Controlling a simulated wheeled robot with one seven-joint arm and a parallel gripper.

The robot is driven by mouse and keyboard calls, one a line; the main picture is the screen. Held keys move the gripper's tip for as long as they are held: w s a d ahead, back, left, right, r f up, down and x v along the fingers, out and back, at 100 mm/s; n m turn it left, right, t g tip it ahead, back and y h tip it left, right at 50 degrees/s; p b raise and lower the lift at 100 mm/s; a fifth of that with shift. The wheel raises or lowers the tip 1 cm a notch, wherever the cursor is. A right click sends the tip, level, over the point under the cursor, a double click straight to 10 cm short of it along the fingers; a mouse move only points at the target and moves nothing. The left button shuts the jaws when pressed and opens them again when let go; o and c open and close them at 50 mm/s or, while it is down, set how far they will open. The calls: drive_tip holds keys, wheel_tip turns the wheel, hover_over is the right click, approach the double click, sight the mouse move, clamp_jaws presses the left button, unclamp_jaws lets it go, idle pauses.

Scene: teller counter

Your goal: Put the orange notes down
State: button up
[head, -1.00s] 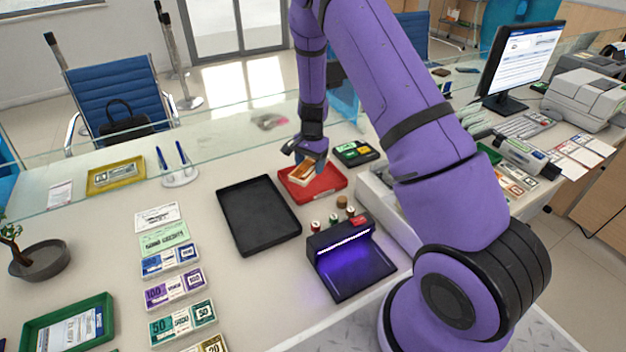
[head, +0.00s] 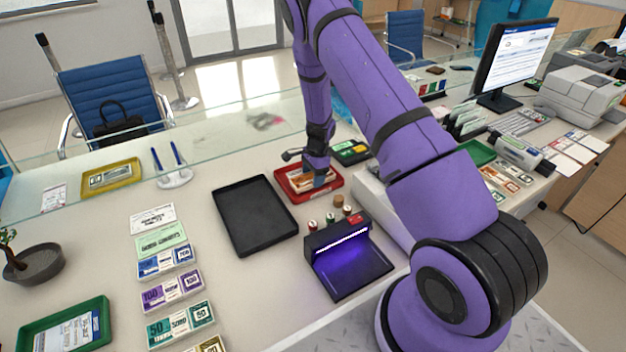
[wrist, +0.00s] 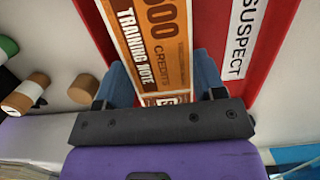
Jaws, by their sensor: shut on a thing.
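The orange notes (head: 302,181) are a banded bundle lying flat at the red tray (head: 288,194). In the wrist view the orange notes (wrist: 150,45) read "500 credits training note", with the red tray (wrist: 222,85) and its "SUSPECT" label beside them. My gripper (head: 318,180) is low over the tray. In the wrist view my gripper (wrist: 165,88) has a blue finger on each side of the notes and is shut on them. Whether the notes touch the tray floor I cannot tell.
An empty black tray (head: 255,216) is left of the red tray. Several stamps (head: 330,218) and a purple-lit lamp unit (head: 348,256) stand in front. A dark box with green and yellow parts (head: 350,152) is just behind, right. A glass screen runs behind.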

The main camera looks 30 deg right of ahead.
drive_tip(key=shift+f, duration=0.85)
drive_tip(key=o, duration=0.8)
drive_tip(key=shift+f, duration=0.1)
drive_tip(key=shift+c, duration=0.2)
